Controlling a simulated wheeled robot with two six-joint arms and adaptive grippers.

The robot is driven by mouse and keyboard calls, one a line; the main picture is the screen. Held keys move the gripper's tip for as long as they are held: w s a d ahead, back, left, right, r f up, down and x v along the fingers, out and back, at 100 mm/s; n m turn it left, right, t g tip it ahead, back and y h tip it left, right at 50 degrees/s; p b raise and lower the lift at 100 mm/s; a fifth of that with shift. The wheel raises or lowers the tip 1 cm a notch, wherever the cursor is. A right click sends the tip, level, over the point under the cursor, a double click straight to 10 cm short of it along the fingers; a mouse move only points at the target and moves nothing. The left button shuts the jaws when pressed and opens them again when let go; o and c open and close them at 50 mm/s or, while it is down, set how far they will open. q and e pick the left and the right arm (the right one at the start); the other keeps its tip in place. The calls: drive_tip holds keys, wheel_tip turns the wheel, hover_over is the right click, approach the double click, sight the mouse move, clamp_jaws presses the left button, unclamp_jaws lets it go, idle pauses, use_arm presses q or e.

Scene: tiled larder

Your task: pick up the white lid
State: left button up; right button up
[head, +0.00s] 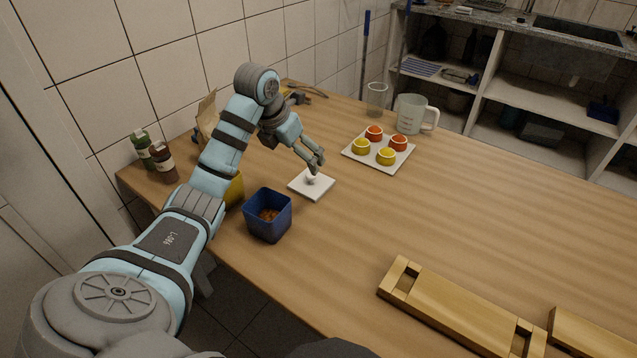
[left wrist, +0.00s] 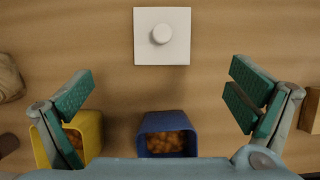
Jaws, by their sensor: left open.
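The white lid (head: 311,185) is a flat square with a small round knob, lying on the wooden table. It also shows in the left wrist view (left wrist: 145,49), at the top middle, with its knob facing the camera. My left gripper (head: 317,163) is just above the lid in the head view, pointing down. In the left wrist view its two fingers (left wrist: 160,92) are spread wide, with nothing between them, and the lid lies ahead of them. My right gripper is not in view.
A blue open box (head: 268,217) with orange-brown contents stands close to the lid; a yellow box (head: 235,188) is partly behind my left arm. A white tray (head: 352,154) holds several red and yellow cups. Two bottles stand at the left. The table's middle right is clear.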

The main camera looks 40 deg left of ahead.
sight(308, 178)
use_arm(q)
drive_tip(key=x, duration=0.2)
drive_tip(key=s+b+x, duration=0.1)
drive_tip(key=x, duration=0.1)
drive_tip(key=shift+w+d+f, duration=0.1)
drive_tip(key=shift+d+f, duration=0.05)
drive_tip(key=shift+f, duration=0.1)
drive_tip(key=b+x, duration=0.1)
drive_tip(key=x, duration=0.3)
drive_tip(key=w+b+x, duration=0.1)
drive_tip(key=x, duration=0.3)
drive_tip(key=shift+r, duration=0.25)
drive_tip(key=shift+c, duration=0.2)
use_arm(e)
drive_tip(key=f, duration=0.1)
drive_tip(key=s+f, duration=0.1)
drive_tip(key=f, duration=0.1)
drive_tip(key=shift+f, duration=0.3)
use_arm(q)
drive_tip(key=shift+r, duration=0.1)
drive_tip(key=c, duration=1)
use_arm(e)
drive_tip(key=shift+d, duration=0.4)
